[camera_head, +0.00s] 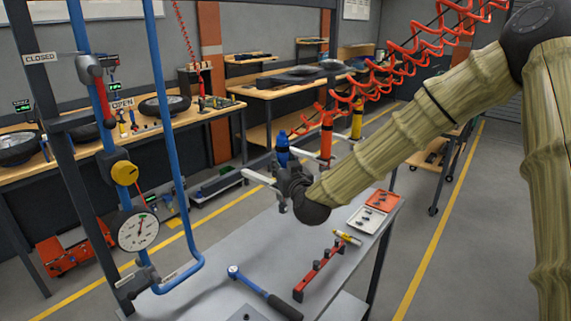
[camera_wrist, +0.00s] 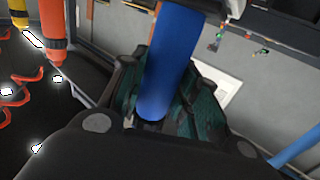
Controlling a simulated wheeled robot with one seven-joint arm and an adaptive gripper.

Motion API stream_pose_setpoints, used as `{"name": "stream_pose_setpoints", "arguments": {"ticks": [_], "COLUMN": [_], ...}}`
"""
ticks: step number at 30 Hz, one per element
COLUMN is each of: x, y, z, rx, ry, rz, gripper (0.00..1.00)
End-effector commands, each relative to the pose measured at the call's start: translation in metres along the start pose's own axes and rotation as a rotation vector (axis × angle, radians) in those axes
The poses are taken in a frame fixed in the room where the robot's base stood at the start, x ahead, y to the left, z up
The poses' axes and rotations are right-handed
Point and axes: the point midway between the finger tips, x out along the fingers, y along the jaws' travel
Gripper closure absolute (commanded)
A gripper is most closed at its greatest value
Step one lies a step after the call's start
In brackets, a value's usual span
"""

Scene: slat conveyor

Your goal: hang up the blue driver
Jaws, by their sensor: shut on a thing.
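The blue driver (camera_head: 282,150) stands roughly upright in my gripper (camera_head: 287,178), above the grey bench. In the wrist view the blue driver (camera_wrist: 170,70) is a smooth blue cylinder between the dark green-padded fingers of my gripper (camera_wrist: 155,110), which are shut on it. Pale prongs of a hanger show on both sides of it in the head view: one at the left (camera_head: 260,180), another at the right (camera_head: 306,155). My gripper hides part of the hanger and the driver's lower end, so I cannot tell whether the driver touches a prong.
An orange driver (camera_head: 326,137) and a yellow driver (camera_head: 357,121) hang to the right under coiled red hoses (camera_head: 400,65). The bench (camera_head: 215,255) carries a torque wrench (camera_head: 262,291), a red rail (camera_head: 318,270) and small trays (camera_head: 367,219). Blue pipes with a gauge (camera_head: 138,231) stand left.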

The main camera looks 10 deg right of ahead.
Motion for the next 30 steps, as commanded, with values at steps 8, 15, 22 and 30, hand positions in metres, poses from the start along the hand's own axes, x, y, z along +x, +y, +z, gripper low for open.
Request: {"name": "stream_pose_setpoints", "arguments": {"ticks": [8,15,22,30], "x": [0.0003,0.0003,0.0002,-0.0071], "y": [-0.0002,-0.0001,0.0,0.0002], "z": [0.0013,0.002,0.0028,0.0039], "rx": [0.0,0.0,0.0,0.0], "ry": [0.003,0.002,0.001,-0.001], "rz": [0.0,0.0,0.0,0.0], "gripper": [1.0,0.52,0.44,0.44]}}
